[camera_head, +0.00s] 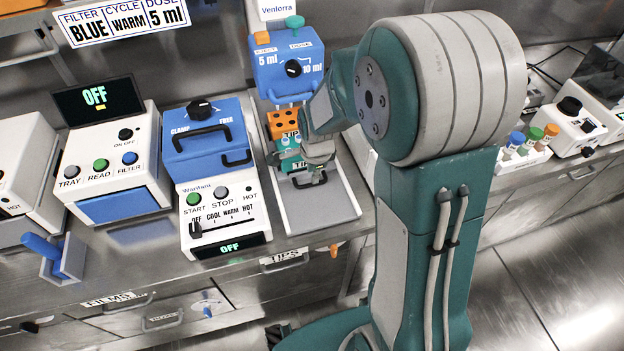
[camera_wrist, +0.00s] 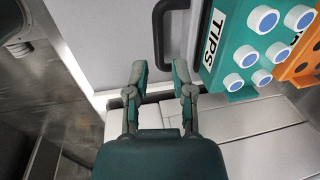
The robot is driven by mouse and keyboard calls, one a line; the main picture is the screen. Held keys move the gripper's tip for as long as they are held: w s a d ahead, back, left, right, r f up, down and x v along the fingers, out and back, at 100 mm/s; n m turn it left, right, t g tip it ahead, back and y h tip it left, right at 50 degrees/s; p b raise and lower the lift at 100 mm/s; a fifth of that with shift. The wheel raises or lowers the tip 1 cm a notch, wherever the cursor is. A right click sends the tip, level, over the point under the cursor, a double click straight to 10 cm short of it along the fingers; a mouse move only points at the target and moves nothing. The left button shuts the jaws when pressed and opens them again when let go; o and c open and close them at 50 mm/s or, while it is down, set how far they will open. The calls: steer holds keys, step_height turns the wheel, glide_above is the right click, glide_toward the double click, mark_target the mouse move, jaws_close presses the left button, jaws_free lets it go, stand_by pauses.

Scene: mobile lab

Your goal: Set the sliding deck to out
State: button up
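The sliding deck (camera_head: 325,205) is a pale grey plate under the blue Venlorra unit (camera_head: 287,66), reaching toward the bench's front edge. It fills the upper left of the wrist view (camera_wrist: 105,40). Its black bar handle (camera_wrist: 160,35) stands just beyond my fingertips in the wrist view. The handle (camera_head: 311,181) also shows just below my gripper in the head view. My gripper (camera_wrist: 160,72) is open, with nothing between its fingers. It appears apart from the handle; the exact gap cannot be told. In the head view my gripper (camera_head: 318,152) partly covers the deck's racks.
A teal TIPS rack (camera_wrist: 242,62) with blue-topped tips sits close right of the handle. An orange rack (camera_head: 283,122) is behind it. The blue-and-white Wantani unit (camera_head: 222,205) stands left of the deck. Small capped bottles (camera_head: 532,140) stand to the right.

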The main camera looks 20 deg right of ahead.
steer(key=shift+w+f, duration=0.2)
steer(key=shift+f, duration=1)
steer(key=shift+w+f, duration=0.2)
steer(key=shift+f, duration=0.95)
jaws_close()
